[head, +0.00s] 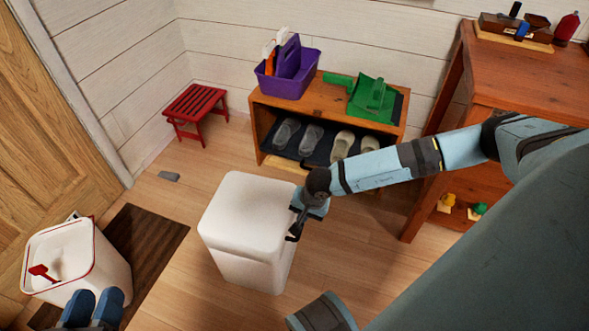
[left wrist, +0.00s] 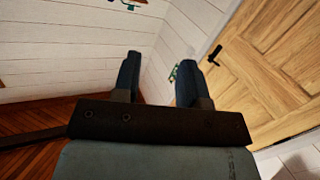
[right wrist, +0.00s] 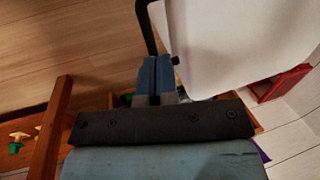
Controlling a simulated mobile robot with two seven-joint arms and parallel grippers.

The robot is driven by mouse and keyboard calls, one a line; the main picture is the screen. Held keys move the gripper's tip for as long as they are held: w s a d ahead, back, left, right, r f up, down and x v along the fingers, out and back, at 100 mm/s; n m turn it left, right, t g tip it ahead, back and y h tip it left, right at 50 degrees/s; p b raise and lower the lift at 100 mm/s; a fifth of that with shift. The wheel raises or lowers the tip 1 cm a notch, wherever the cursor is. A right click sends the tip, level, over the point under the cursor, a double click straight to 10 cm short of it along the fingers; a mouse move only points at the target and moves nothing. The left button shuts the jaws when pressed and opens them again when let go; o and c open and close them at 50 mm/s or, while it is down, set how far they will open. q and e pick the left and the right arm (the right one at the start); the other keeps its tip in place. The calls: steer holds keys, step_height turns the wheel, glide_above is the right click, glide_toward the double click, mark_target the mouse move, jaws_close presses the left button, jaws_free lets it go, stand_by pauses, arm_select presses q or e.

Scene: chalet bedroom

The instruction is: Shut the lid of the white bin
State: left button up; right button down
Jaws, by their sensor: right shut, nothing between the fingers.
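The white bin (head: 238,262) stands upright on the floor in the middle of the head view. Its smooth white lid (head: 248,205) appears flat across the top, with no gap that I can make out. A thin black handle-like bar (right wrist: 146,25) shows beside the bin in the right wrist view. My right gripper (right wrist: 158,62) is shut and empty, close by the bin's right side and the black bar; whether it touches is unclear. My left gripper (head: 98,297) is open and empty at the lower left, away from the bin.
A white red-rimmed container (head: 88,282) with a red scoop (head: 42,271) stands at the lower left, by a dark mat (head: 150,243). Behind the bin is a wooden shoe bench (head: 327,104) with a purple caddy (head: 290,72). A red stool (head: 195,105) and wooden table (head: 525,75) stand farther back.

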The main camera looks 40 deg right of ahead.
arm_select(q)
steer(key=shift+w+a+r+m+t+h+b, duration=0.1)
steer(key=shift+w+a+m+t+h+b, duration=0.35)
steer(key=shift+m+b, duration=0.5)
arm_select(e)
step_height(320, 180, down, 7)
steer(key=s+d, duration=0.1)
steer(key=shift+s+d+r, duration=0.15)
steer(key=shift+s, duration=0.05)
arm_select(q)
steer(key=shift+w, duration=0.15)
